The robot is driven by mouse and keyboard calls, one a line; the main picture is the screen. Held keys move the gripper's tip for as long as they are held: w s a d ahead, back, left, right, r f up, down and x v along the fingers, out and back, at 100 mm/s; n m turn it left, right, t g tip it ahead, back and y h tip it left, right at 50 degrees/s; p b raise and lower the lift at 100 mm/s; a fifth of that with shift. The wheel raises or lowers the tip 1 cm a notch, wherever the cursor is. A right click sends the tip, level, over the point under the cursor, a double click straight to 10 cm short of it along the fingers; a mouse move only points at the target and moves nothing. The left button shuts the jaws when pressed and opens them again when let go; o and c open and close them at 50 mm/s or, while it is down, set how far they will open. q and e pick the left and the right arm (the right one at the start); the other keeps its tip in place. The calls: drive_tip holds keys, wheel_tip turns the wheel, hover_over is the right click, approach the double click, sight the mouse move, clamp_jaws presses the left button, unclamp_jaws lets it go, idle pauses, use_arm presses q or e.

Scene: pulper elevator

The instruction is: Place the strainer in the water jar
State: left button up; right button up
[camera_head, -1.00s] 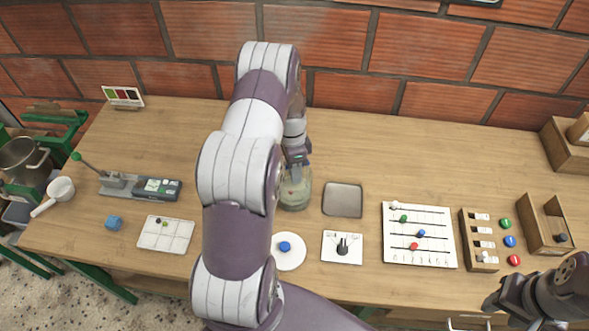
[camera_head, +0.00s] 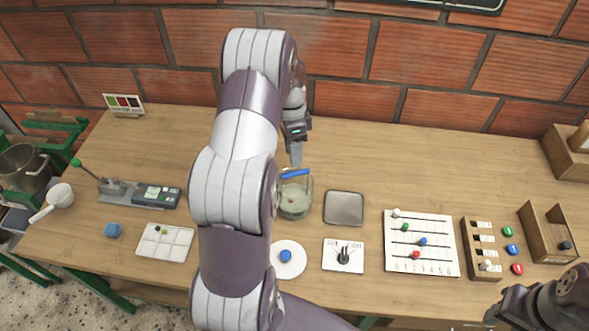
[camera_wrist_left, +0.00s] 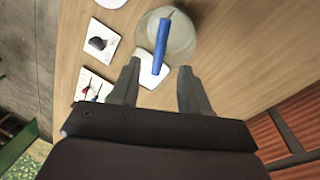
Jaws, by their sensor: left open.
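The glass water jar (camera_head: 292,203) stands on the table, holding cloudy pale liquid. A blue handle (camera_head: 296,173), apparently the strainer's, leans at the jar's rim; the strainer's head cannot be made out. The handle (camera_wrist_left: 160,45) also shows over the jar (camera_wrist_left: 180,37) in the left wrist view. My left gripper (camera_head: 296,158) is just above the jar, pointing down. In the left wrist view my left gripper (camera_wrist_left: 158,72) is open and empty, with the handle's near end showing between its fingertips, apparently below them. My right gripper (camera_head: 497,315) is at the lower right edge, its fingers unclear.
A grey square tray (camera_head: 344,208) sits right of the jar. A white disc with a blue knob (camera_head: 286,257) and a dial card (camera_head: 343,256) are in front. A slider board (camera_head: 420,242) is further right. The table behind the jar is clear.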

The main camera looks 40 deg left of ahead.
use_arm(q)
drive_tip(key=s+d+r+n+t+y+p, duration=0.1)
drive_tip(key=s+d+r+n, duration=0.2)
drive_tip(key=d+r, duration=0.5)
drive_tip(key=s+d+n+t, duration=0.1)
drive_tip(key=s+d+n, duration=0.3)
drive_tip(key=s+d, duration=0.6)
drive_tip(key=shift+s+r+n+t+y, duration=0.15)
drive_tip(key=shift+r+n+t+y, duration=0.15)
drive_tip(key=shift+t+y, duration=0.1)
use_arm(e)
wheel_tip(320, 180, up, 3)
drive_tip(key=shift+w+a+f, duration=0.1)
drive_tip(key=shift+w+f, duration=0.05)
drive_tip(key=shift+f, duration=0.05)
use_arm(q)
drive_tip(key=shift+s+d, duration=0.15)
drive_tip(key=shift+d, duration=0.05)
drive_tip(key=shift+a, duration=0.15)
